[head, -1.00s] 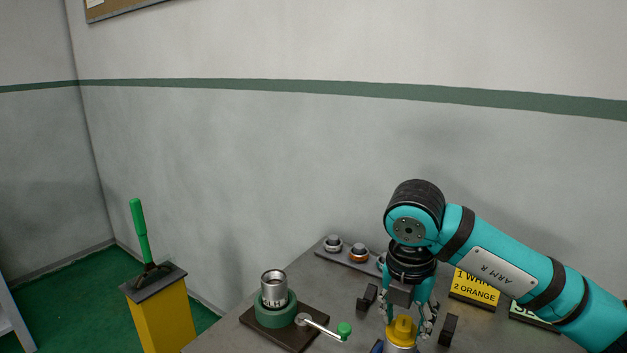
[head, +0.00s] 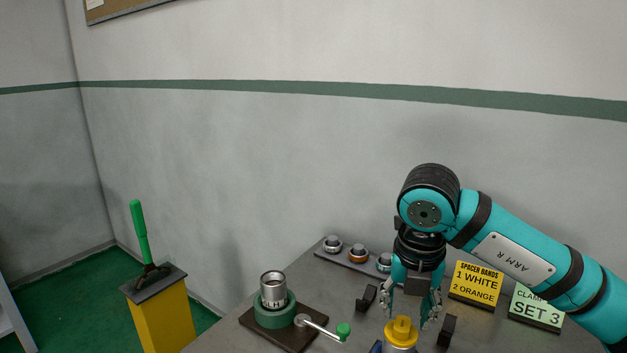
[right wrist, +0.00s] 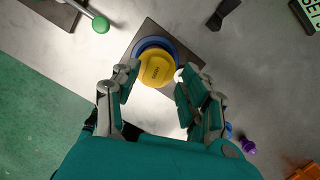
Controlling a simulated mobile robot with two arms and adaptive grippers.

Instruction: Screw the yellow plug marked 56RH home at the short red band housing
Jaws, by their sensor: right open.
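The yellow plug (head: 401,333) sits on top of a silver housing (head: 401,350) at the bottom edge of the head view. Its stepped top shows from above in the right wrist view (right wrist: 157,68), with small unreadable lettering. A blue ring-shaped vise (right wrist: 143,46) surrounds it on a dark base plate. No red band is visible there; the housing's lower part is cut off. My right gripper (head: 412,318) is open and empty, its fingers just above and behind the plug, pointing down. In the right wrist view its fingertips (right wrist: 160,75) lie either side of the plug's near edge. My left gripper is out of view.
A green vise (head: 275,314) holds another silver housing (head: 273,288), with a green-knobbed crank (head: 343,331) at its right. Dark blocks (head: 366,298) (head: 446,332) flank the plug. A rack with ringed pieces (head: 358,256) and two signs (head: 476,285) (head: 536,307) stand behind.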

